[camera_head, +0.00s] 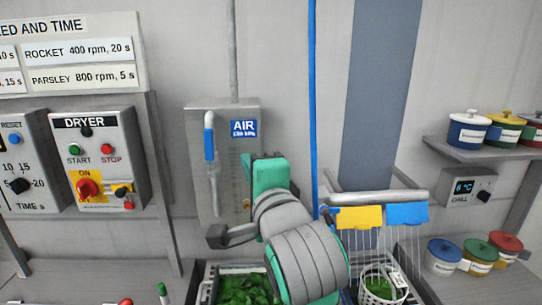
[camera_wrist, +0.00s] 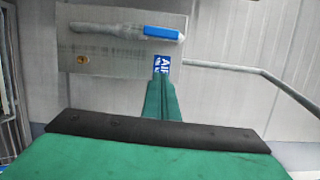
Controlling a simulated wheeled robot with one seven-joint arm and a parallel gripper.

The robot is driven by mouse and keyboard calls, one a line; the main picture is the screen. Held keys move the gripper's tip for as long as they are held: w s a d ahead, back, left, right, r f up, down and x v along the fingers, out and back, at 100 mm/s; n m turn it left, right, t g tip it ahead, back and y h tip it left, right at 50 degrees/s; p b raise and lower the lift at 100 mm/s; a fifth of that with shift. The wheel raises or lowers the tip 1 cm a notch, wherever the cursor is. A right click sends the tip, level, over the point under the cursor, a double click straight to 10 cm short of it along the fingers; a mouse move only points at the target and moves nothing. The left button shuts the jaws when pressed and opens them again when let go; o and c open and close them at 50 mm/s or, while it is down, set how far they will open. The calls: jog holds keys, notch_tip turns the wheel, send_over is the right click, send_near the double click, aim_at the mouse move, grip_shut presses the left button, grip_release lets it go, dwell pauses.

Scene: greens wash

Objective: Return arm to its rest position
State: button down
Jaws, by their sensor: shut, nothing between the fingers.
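My arm reaches up in the middle of the head view, grey and green, in front of the wall. My gripper shows in the wrist view (camera_wrist: 162,100), its green fingers together and empty. It points toward the metal AIR panel (camera_head: 222,125), which also shows in the wrist view (camera_wrist: 90,55). The panel carries a blue-handled lever (camera_head: 209,143) and a blue AIR label (camera_head: 243,129). In the head view the fingertips are hard to make out, as my wrist and hand cover them. I cannot tell the exact gap between fingers and panel.
A dryer control box (camera_head: 98,155) hangs at the left. A crate of greens (camera_head: 245,288) stands below my arm. A wire rack with yellow (camera_head: 359,217) and blue tags and a white basket (camera_head: 382,290) stand right. Lidded pots fill a shelf (camera_head: 480,152) at far right.

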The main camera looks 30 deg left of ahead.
jog(key=w+d+f+t+h, duration=0.1)
jog(key=w+d+f, duration=0.2)
jog(key=f, duration=0.7)
jog(key=w+d+f+t+h, duration=0.1)
jog(key=w+d+f+h, duration=0.15)
jog(key=f, duration=0.85)
jog(key=s+d+f+t+h, duration=0.1)
jog(key=s+d+f+h, duration=0.15)
jog(key=d+f, duration=0.45)
jog(key=s+d+f+h, duration=0.1)
jog(key=s+d+f, duration=0.15)
jog(key=f, duration=0.85)
jog(key=s+d+f+n+h, duration=0.2)
jog(key=s+d+f, duration=0.2)
jog(key=s+f, duration=0.25)
jog(key=s+d+f+n+h, duration=0.25)
jog(key=s+f, duration=0.25)
jog(key=s, duration=0.3)
jog(key=s+d+n, duration=0.2)
jog(key=s, duration=0.7)
jog(key=s+d+f+n+h, duration=0.1)
jog(key=s+d+n, duration=0.2)
jog(key=s, duration=0.6)
jog(key=shift+s+f+g, duration=0.3)
jog(key=shift+s, duration=0.1)
